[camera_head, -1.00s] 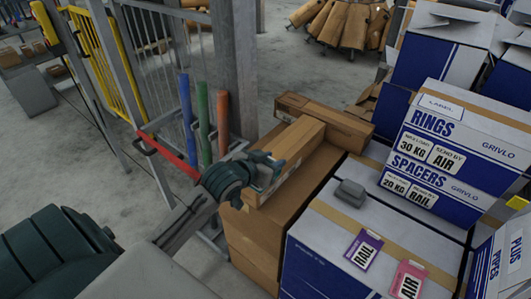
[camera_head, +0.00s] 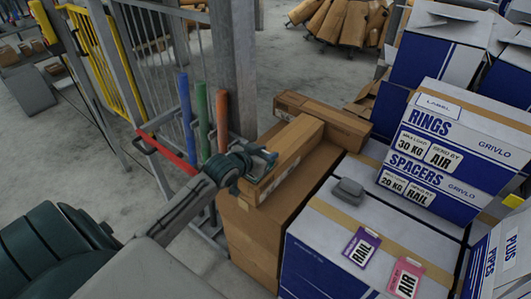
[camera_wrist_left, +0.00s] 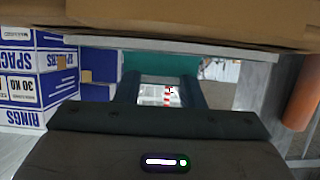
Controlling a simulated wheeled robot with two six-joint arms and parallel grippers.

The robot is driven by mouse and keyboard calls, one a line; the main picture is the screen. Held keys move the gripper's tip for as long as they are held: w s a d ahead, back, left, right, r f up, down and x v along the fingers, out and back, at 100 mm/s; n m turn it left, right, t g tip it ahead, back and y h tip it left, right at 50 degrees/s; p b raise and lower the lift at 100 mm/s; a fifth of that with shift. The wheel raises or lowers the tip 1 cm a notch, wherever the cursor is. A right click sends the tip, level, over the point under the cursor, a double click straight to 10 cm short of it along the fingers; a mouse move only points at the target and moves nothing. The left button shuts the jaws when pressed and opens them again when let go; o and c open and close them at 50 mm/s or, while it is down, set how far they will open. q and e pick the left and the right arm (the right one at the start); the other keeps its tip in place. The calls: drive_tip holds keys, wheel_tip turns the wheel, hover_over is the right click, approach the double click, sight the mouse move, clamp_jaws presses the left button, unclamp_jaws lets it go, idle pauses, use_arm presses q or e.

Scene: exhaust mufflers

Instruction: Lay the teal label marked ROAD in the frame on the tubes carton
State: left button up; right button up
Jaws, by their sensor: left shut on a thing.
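My left gripper (camera_head: 264,160) is beside the upright face of a long brown carton (camera_head: 286,158), left of the blue-and-white cartons. In the left wrist view its two dark fingers (camera_wrist_left: 160,92) show, with a flat teal piece (camera_wrist_left: 160,62) at their far ends. The gripper is shut on this piece, which looks like the teal label. Its ROAD marking is not readable. No carton in view can be read as the tubes carton, and its frame cannot be made out. My right gripper is not in view.
A purple RAIL label (camera_head: 362,247) and a pink AIR label (camera_head: 405,278) lie on a blue-and-white carton with a grey block (camera_head: 348,191). The RINGS carton (camera_head: 460,128) has an empty LABEL frame (camera_head: 438,105). Coloured tubes (camera_head: 204,122) and a metal post (camera_head: 234,70) stand at left.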

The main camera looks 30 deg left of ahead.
use_arm(q)
drive_tip(key=o, duration=1)
drive_tip(key=shift+f, duration=0.1)
drive_tip(key=shift+c, duration=0.2)
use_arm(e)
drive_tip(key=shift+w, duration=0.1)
use_arm(q)
wheel_tip(320, 180, up, 3)
hover_over(243, 180)
drive_tip(key=w, duration=0.3)
drive_tip(key=shift+s+d, duration=0.15)
drive_tip(key=shift+d, duration=0.05)
drive_tip(key=p+v, duration=0.1)
drive_tip(key=v, duration=0.2)
drive_tip(key=shift+s+r, duration=0.35)
drive_tip(key=shift+s, duration=0.05)
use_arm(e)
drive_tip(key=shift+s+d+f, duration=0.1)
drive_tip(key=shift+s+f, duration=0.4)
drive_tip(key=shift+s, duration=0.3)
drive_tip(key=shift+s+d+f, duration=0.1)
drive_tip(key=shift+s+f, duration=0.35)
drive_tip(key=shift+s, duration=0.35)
use_arm(q)
drive_tip(key=shift+f, duration=0.1)
